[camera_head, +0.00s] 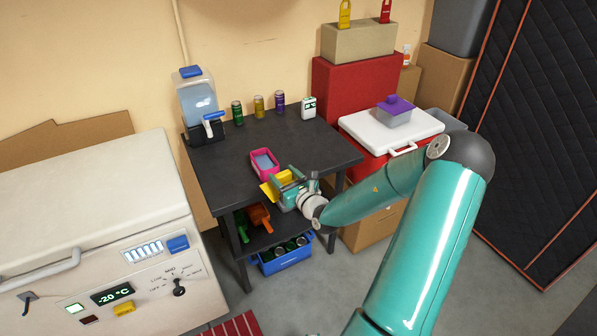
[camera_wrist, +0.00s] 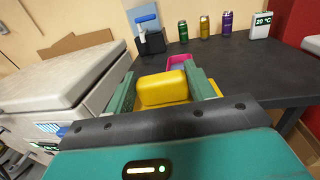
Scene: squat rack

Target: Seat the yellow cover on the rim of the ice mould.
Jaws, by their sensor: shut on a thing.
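The yellow cover (camera_head: 285,175) is held between the teal fingers of my gripper (camera_head: 279,184), above the front edge of the dark table. In the wrist view the cover (camera_wrist: 163,89) sits between both fingers (camera_wrist: 165,84), its domed side toward the camera. The ice mould (camera_head: 254,163) has a pink rim and a pale blue-grey inside. In the wrist view the mould (camera_wrist: 180,58) is mostly hidden behind the cover.
The table (camera_head: 225,165) also bears a water dispenser (camera_head: 197,100), several cans (camera_head: 259,107) and a white thermometer (camera_head: 309,107) at the back. A white chest freezer (camera_head: 90,205) stands left. A red cooler with a white lid (camera_head: 375,130) stands right.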

